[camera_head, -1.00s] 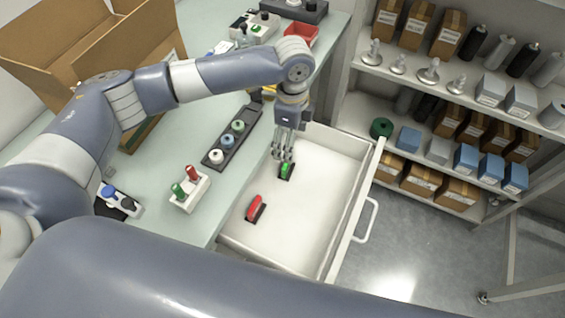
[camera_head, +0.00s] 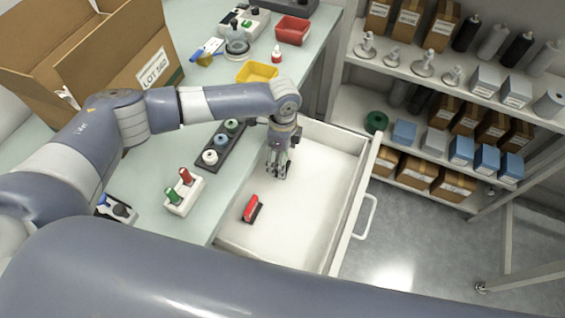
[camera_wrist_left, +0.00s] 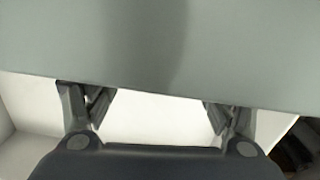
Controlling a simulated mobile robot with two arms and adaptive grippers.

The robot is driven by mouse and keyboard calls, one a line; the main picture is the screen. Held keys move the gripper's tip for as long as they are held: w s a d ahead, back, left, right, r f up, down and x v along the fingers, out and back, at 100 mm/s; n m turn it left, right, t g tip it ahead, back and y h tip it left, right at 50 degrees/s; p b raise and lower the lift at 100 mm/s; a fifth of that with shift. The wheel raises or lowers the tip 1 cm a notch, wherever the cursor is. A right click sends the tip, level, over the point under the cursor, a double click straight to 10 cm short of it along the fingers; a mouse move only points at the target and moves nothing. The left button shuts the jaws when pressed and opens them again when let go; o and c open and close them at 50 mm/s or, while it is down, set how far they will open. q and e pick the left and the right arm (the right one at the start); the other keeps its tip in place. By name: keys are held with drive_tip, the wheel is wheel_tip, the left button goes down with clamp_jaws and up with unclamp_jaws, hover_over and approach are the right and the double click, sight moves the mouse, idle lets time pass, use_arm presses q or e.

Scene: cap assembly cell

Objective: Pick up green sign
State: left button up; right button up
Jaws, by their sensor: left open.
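My left gripper (camera_head: 276,176) points down into the open white drawer (camera_head: 285,237). In the left wrist view its two fingers (camera_wrist_left: 156,100) are spread apart, with nothing between them but the pale drawer floor behind. The green sign does not show in either current view; the gripper covers the area of the drawer where it lay in the earlier head view. A red sign (camera_head: 251,209) with a dark base lies in the drawer, nearer and to the left of the gripper. My right gripper is not in view.
The pale green table (camera_head: 140,185) borders the drawer on the left and its edge fills the upper left wrist view. A rack with red and green items (camera_head: 183,192) and a dark tray of round parts (camera_head: 221,142) stand there. Shelves (camera_head: 450,85) stand at right.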

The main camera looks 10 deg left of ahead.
use_arm(q)
drive_tip(key=shift+f, duration=0.55)
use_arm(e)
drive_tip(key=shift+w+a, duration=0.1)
use_arm(q)
drive_tip(key=c, duration=1.1)
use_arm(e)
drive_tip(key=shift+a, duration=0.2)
use_arm(q)
drive_tip(key=shift+r, duration=0.1)
drive_tip(key=shift+c, duration=0.2)
drive_tip(key=shift+w+r, duration=0.1)
drive_tip(key=shift+r, duration=0.45)
wheel_tip(320, 180, up, 2)
drive_tip(key=shift+r+b, duration=0.2)
drive_tip(key=shift+b, duration=0.25)
drive_tip(key=s+d+r, duration=0.1)
drive_tip(key=s+d, duration=0.2)
drive_tip(key=s, duration=0.4)
drive_tip(key=s+d+b, duration=0.1)
drive_tip(key=s+d, duration=0.2)
drive_tip(key=s, duration=0.5)
drive_tip(key=shift+r, duration=0.35)
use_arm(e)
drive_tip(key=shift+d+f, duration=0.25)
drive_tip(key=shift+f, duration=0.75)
